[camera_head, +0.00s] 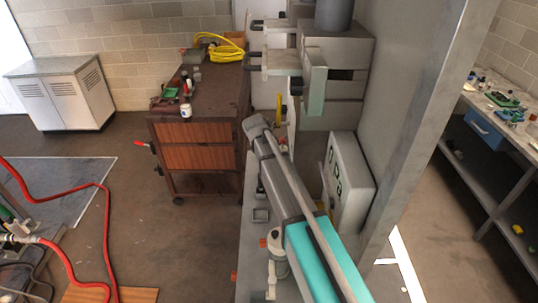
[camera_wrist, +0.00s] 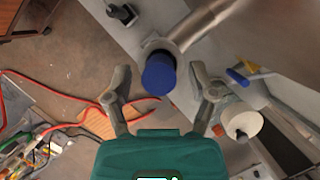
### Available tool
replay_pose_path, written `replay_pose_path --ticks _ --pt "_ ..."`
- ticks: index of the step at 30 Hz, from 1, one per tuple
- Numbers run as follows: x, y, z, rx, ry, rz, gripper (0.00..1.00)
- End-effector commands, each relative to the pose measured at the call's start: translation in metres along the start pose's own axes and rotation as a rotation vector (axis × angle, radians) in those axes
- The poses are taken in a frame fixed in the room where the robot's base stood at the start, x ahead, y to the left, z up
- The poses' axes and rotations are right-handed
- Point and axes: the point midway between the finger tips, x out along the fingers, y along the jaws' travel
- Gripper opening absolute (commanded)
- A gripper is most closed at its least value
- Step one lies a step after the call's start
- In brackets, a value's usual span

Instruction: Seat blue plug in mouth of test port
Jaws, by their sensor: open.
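The blue plug (camera_wrist: 158,77) is a short blue cylinder in the middle of the wrist view. It sits at the grey ringed mouth of a pipe, which looks like the test port (camera_wrist: 182,42). How deep the plug is in the mouth cannot be told. My gripper (camera_wrist: 161,82) is open, with one finger on each side of the plug and visible gaps to both. I cannot make out the plug or the port in the head view.
A white cylindrical part (camera_wrist: 242,125) and blue and yellow handles (camera_wrist: 247,74) are right of my gripper. A black fitting (camera_wrist: 121,13) is at the upper left. A brown cabinet (camera_head: 200,158) stands left of my arm; red hoses (camera_head: 105,225) lie on the floor.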

Motion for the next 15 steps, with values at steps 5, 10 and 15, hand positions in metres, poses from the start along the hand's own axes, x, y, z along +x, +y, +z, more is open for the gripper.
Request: replay_pose_path --ticks 5,10,15 --pt "-0.020 0.000 0.001 -0.001 0.000 0.000 0.73" --pt "-0.035 -0.001 0.001 -0.001 0.000 0.000 0.73" --pt "-0.047 -0.001 0.001 0.000 0.000 0.000 0.73"
